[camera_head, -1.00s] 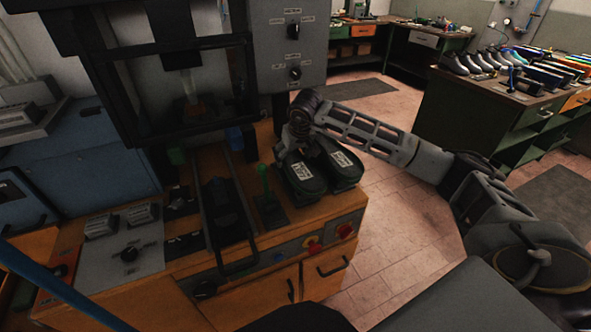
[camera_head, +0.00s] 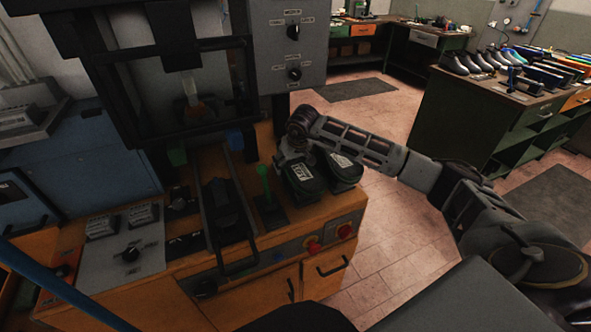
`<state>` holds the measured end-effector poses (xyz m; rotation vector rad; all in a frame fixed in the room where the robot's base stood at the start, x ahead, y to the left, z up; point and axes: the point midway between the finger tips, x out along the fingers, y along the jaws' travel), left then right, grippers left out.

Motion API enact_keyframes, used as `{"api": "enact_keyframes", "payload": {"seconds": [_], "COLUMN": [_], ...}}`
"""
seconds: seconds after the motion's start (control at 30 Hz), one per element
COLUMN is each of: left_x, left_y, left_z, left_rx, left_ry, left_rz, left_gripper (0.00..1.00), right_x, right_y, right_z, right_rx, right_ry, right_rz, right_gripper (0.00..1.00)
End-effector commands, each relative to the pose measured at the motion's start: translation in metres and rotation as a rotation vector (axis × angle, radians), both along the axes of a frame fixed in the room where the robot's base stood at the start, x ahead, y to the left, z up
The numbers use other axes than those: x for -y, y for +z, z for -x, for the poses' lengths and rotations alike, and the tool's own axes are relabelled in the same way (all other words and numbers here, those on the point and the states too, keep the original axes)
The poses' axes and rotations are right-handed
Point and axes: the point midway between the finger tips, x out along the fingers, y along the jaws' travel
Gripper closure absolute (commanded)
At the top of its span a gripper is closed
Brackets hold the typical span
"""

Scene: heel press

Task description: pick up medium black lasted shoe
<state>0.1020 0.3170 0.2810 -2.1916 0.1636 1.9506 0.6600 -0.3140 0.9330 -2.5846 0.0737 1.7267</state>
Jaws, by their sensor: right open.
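Two black lasted shoes stand side by side with pale labels on the right end of the orange machine bench, the left shoe (camera_head: 304,184) and the right shoe (camera_head: 343,173). I cannot tell their sizes from here. My right gripper (camera_head: 290,162) reaches over the bench from the right, low at the far end of the left shoe. Its jaws are open, but its fingertips are small and partly hidden. My left gripper is not in view.
A green lever (camera_head: 264,183) stands just left of the shoes. The black press frame (camera_head: 190,90) and grey control box (camera_head: 288,45) rise behind. A shoe-laden table (camera_head: 500,100) stands at the far right. Floor right of the bench is clear.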

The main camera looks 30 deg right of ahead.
Motion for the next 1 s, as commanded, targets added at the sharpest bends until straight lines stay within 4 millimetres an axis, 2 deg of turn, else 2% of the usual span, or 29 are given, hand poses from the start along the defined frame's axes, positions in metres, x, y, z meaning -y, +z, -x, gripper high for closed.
{"api": "enact_keyframes", "payload": {"seconds": [0.13,0.57,1.0], "left_x": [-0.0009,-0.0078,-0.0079], "left_y": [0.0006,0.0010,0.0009], "left_z": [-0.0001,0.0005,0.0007], "left_rx": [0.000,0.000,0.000], "left_ry": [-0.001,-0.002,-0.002], "left_rz": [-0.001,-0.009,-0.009], "left_gripper": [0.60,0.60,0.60], "right_x": [0.0001,0.0003,0.0003], "right_y": [-0.0056,-0.0056,-0.0055], "right_z": [-0.0019,-0.0020,-0.0019], "right_rx": [0.000,0.000,0.000], "right_ry": [0.000,0.000,0.000], "right_rz": [0.000,0.000,0.000], "right_gripper": [0.21,0.21,0.78]}}
